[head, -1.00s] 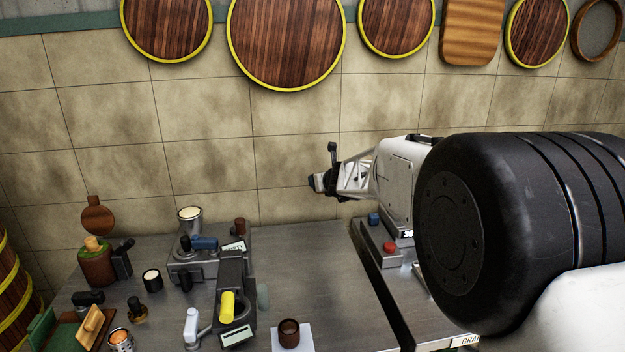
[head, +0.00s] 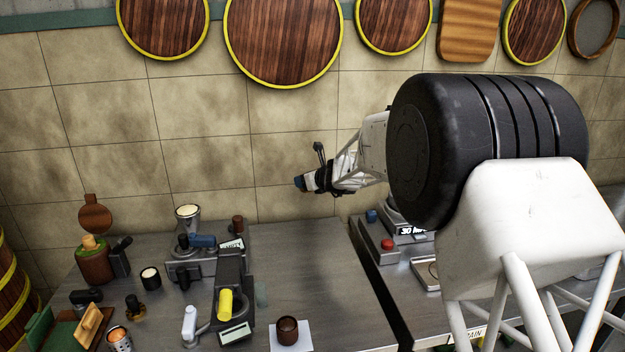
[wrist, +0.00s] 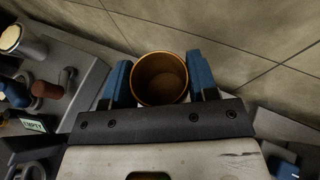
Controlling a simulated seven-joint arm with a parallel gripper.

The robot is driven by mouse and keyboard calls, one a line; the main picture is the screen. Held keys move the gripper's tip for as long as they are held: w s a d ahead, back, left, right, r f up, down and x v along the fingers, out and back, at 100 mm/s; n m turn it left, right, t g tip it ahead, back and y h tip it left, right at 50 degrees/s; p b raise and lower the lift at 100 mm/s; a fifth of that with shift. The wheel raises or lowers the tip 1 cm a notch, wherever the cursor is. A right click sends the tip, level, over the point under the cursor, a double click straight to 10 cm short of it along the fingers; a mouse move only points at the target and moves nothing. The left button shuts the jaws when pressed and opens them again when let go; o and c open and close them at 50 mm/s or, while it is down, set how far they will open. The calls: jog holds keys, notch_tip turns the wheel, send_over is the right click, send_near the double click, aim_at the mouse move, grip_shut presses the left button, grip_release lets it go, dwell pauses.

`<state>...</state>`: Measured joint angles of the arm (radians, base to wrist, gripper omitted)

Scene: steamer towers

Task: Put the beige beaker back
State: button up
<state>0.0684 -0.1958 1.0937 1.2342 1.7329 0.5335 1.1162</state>
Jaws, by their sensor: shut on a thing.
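My gripper (head: 302,183) is in the air in front of the tiled wall, above the back of the steel counter. In the wrist view its blue fingers (wrist: 160,82) are shut on the two sides of a round, open beaker (wrist: 160,79). The beaker has an orange-brown rim and a tan-brown inside that looks empty. I take it as the beige beaker, though its colour looks brownish here. In the head view I cannot make out the beaker at the gripper. A dark brown cup (head: 287,330) stands on a white square (head: 302,345) at the counter's front.
A grey machine (head: 190,268) with levers and a yellow cylinder (head: 225,303) stands left of the white square. Behind it are a metal can (head: 188,217) and a small brown cylinder (head: 237,224). A black cup (head: 150,279) stands further left. The counter's middle (head: 305,260) is clear.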

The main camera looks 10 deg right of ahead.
jog(key=shift+w+a+f+n+g+y, duration=0.2)
jog(key=shift+w+a+f+n+y, duration=0.1)
jog(key=shift+a, duration=0.15)
jog(key=shift+w+a+f+n+g+y, duration=0.2)
jog(key=shift+w+a+n+y, duration=0.1)
jog(key=shift+a, duration=0.15)
jog(key=w+a+f+n+g+y, duration=0.2)
jog(key=a+f+n+g+y, duration=0.3)
jog(key=a+f, duration=0.4)
jog(key=shift+w+a+f+n+g, duration=0.15)
jog(key=shift+a+n+g, duration=0.4)
jog(key=shift+n+g, duration=0.4)
jog(key=shift+f, duration=0.15)
jog(key=shift+f, duration=2.9)
jog(key=shift+f, duration=0.55)
jog(key=o, duration=1.5)
jog(key=shift+o, duration=0.2)
